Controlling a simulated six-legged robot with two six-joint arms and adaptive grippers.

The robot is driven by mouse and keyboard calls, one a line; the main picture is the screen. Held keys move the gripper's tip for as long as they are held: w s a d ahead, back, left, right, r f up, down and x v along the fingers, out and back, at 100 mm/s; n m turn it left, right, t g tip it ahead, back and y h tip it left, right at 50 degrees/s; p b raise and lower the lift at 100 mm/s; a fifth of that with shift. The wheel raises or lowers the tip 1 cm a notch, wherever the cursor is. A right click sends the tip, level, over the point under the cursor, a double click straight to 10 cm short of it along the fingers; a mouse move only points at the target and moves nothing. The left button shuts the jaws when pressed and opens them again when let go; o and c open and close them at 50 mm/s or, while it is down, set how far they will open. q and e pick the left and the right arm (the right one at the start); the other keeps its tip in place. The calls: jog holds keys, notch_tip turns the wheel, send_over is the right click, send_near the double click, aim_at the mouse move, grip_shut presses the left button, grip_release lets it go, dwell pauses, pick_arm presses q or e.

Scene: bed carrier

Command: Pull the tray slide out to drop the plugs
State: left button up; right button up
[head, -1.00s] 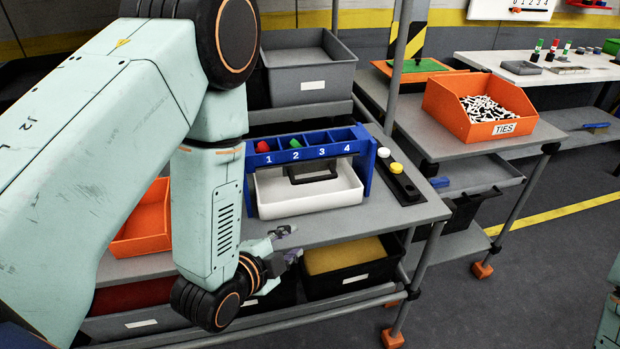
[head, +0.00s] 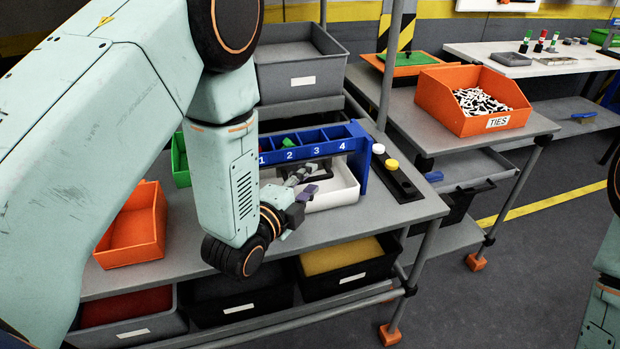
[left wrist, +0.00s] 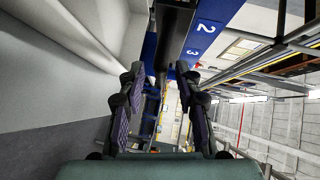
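The blue tray (head: 335,148) with numbered compartments stands on the bench, with a green plug (head: 288,142) visible in it. A white bin (head: 345,188) sits under the tray. My left gripper (head: 304,181) is in front of the tray, over the bin, open. It hides most of the black slide handle in the head view. In the left wrist view, the fingers (left wrist: 160,85) are spread wide, with a black part (left wrist: 176,32), seemingly the slide handle, ahead between them beside the blue numbered face (left wrist: 205,28). My arm hides the tray's left end. My right gripper is out of view.
A black strip with white and yellow buttons (head: 396,180) lies right of the tray. An orange bin (head: 135,230) is at the left. A grey bin (head: 298,82) stands behind, an orange TIES bin (head: 465,118) at the right. Clear benchtop lies in front.

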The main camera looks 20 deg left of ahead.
pick_arm(q)
jog(key=shift+w+d+f, duration=0.1)
jog(key=shift+w, duration=0.35)
jog(key=shift+w+d, duration=0.1)
jog(key=shift+d, duration=0.05)
jog(key=shift+w, duration=0.15)
jog(key=shift+c, duration=0.2)
grip_shut()
